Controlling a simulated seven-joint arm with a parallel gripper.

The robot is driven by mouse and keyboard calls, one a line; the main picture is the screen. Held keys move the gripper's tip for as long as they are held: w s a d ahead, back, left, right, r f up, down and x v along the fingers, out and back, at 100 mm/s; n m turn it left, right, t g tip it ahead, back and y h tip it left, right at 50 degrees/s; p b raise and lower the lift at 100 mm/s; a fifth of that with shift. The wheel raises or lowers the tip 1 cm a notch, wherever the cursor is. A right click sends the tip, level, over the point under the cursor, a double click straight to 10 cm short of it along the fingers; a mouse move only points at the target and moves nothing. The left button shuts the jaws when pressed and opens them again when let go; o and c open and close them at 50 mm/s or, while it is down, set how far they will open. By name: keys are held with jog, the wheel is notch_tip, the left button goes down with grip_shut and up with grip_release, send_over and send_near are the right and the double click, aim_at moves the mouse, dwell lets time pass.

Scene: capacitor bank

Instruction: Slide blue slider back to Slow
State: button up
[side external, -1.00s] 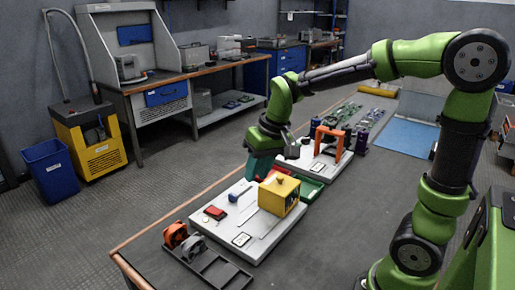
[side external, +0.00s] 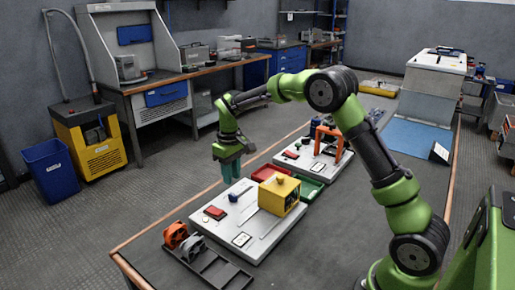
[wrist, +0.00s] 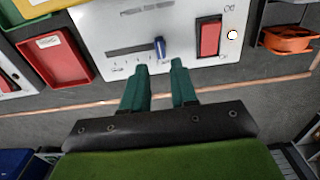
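The blue slider (side external: 233,197) stands upright on the white panel (side external: 221,227), near the red switch (side external: 215,213). In the wrist view, the slider (wrist: 160,47) sits at the right end of its slot, with a tick scale below it; the lettering is too small to read. My gripper (side external: 231,176) points down above the panel edge near the slider. In the wrist view, the green fingers of my gripper (wrist: 158,65) are apart and empty, with their tips just short of the slider. I cannot tell whether they touch it.
A yellow block (side external: 279,195) stands on the same panel. Red (side external: 266,173) and green (side external: 311,188) trays lie behind it. A second panel with an orange arch (side external: 328,138) stands farther back. Orange (side external: 175,235) and grey clamps stand by a dark rack (side external: 215,270) in front.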

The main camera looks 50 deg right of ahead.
aim_at(233, 194)
jog(key=shift+f, duration=3.3)
jog(key=shift+c, duration=0.2)
grip_shut()
jog(key=shift+d, duration=4.45)
jog(key=shift+o, duration=0.4)
grip_release()
